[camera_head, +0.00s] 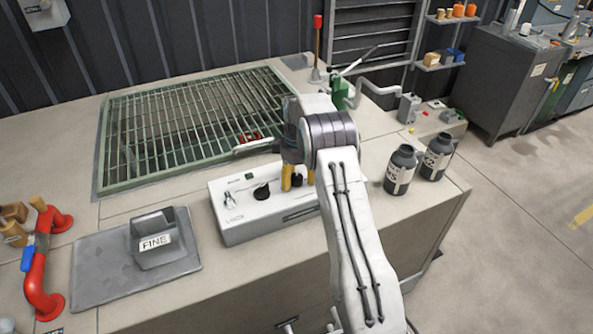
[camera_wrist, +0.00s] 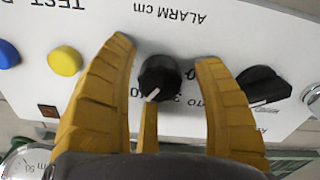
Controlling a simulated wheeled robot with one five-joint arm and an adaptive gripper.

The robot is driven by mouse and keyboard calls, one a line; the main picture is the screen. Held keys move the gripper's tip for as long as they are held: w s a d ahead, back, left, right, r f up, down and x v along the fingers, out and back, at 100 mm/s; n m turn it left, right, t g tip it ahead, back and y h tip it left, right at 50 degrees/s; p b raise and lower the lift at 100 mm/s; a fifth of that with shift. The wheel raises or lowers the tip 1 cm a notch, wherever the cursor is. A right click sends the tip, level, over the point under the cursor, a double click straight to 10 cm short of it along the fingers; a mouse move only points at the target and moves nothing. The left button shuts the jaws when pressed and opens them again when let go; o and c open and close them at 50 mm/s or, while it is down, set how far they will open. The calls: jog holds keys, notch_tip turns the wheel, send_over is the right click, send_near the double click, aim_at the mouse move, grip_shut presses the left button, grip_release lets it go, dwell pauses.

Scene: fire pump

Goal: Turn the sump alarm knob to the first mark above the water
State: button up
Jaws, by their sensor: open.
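The alarm knob (camera_wrist: 160,78) is black and round with a white pointer line, on a white panel marked "ALARM cm", upside down in the wrist view. My gripper (camera_wrist: 167,52) is open, its yellow fingers on either side of the knob, with gaps visible. Its pointer points toward the lower left of the picture; the scale numbers are partly hidden by my fingers. In the head view my gripper (camera_head: 298,184) is over the right part of the white control box (camera_head: 245,225). The sump grate (camera_head: 180,120) lies behind it; I cannot make out the water level.
A second black knob (camera_wrist: 262,88) sits right of my fingers. Yellow (camera_wrist: 64,60) and blue (camera_wrist: 8,54) buttons are at left. A round gauge (camera_wrist: 22,165) is cut off at lower left. Two dark bottles (camera_head: 400,170) stand right of my arm; a "FINE" block (camera_head: 157,245) is at left.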

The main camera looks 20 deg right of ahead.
aim_at(297, 176)
notch_tip(297, 176, up, 12)
dwell(0.6)
jog(key=shift+f, duration=0.1)
jog(key=s+a+r+m+t, duration=0.1)
jog(key=s+a+r, duration=0.3)
jog(key=s+r, duration=0.3)
jog(key=s+a+r+m+t, duration=0.1)
jog(key=s+a+r, duration=0.4)
jog(key=s, duration=0.4)
jog(key=s+a+f+m+t, duration=0.1)
jog(key=s+f, duration=0.1)
jog(key=s, duration=0.8)
jog(key=s+a+f+m+t, duration=0.1)
jog(key=s+a+f, duration=0.1)
jog(key=s, duration=0.8)
jog(key=shift+m, duration=0.4)
